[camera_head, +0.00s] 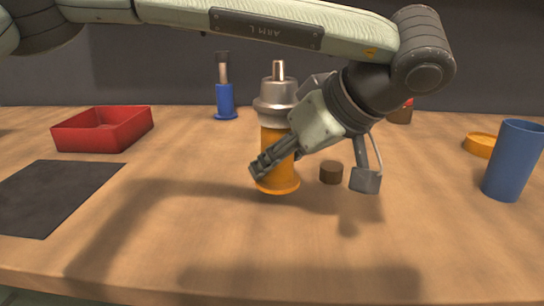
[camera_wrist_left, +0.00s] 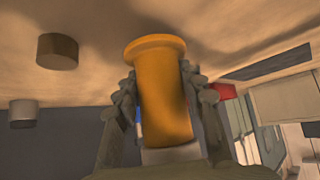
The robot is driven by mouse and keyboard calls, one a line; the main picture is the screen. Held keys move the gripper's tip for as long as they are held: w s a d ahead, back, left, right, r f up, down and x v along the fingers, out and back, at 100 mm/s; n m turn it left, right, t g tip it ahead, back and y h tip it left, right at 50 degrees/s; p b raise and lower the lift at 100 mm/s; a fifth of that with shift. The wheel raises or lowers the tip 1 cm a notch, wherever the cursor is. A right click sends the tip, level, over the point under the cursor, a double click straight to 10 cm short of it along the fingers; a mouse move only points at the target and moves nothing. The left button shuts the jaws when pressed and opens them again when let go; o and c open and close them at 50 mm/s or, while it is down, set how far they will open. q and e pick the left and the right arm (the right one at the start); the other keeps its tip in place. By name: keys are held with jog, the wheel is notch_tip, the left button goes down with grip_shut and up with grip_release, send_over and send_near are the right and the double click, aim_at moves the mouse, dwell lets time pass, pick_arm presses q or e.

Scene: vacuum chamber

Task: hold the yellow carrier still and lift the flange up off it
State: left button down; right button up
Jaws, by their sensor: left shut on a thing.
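The yellow carrier (camera_head: 277,184) stands upright on the table, an orange-yellow column with a wider foot. The silver flange (camera_head: 276,101) sits on top of it, with a narrow stem pointing up. My left gripper (camera_head: 268,164) comes in from the right side of the carrier and is shut on its column, below the flange. In the left wrist view, which looks upside down, its fingers lie along both sides of the carrier (camera_wrist_left: 163,90). A pale grey part of the flange (camera_wrist_left: 172,156) shows at the bottom there. My right gripper is in neither view.
A small brown cylinder (camera_head: 331,173) stands close right of the carrier. A blue cup (camera_head: 513,160) and an orange dish (camera_head: 478,146) are at the right. A red tray (camera_head: 103,130), a dark mat (camera_head: 54,196) and a blue stand (camera_head: 225,101) are left. The front table is clear.

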aim_at(292, 173)
pick_arm(q)
jog(key=shift+w+d+f+b, duration=0.15)
jog(key=shift+w+d+f, duration=0.2)
jog(key=shift+d+f, duration=0.2)
jog(key=shift+w+d+f+b, duration=0.15)
jog(key=shift+w+d+f, duration=0.2)
jog(key=shift+d, duration=0.2)
jog(key=shift+f, duration=0.15)
jog(key=shift+f+b, duration=0.3)
jog(key=shift+f, duration=0.05)
jog(key=c, duration=0.9)
grip_release()
jog(key=shift+s, duration=0.1)
